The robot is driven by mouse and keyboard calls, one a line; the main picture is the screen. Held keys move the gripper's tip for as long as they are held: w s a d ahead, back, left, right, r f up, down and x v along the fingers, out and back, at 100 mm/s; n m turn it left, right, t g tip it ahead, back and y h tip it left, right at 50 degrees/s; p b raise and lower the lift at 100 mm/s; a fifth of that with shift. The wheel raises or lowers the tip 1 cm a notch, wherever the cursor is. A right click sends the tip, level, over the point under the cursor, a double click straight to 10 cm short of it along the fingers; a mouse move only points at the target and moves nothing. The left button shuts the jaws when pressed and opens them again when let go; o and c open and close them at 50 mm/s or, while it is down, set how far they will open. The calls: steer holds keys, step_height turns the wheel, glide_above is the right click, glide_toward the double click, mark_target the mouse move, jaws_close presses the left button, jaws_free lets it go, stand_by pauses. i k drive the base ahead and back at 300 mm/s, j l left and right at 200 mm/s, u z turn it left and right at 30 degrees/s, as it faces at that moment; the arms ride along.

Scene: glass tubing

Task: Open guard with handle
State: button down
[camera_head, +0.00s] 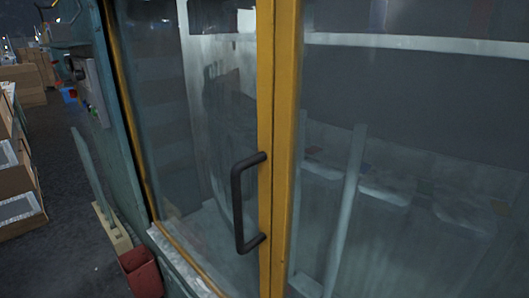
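The guard (268,60) is a tall glazed panel with a yellow frame, seen close up. The guard looks shut. Glass lies on both sides of the bars, with pale machine parts blurred behind it. My gripper does not show in this view, so nothing is seen at the handle.
A teal-grey machine side (122,150) with a control box (92,90) stands left of the guard. A red bin (141,272) sits on the floor at its foot. Cardboard boxes (18,190) line the far left. Dark floor (75,245) between is open.

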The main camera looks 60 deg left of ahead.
mark_target(266, 9)
steer(key=u, duration=1.95)
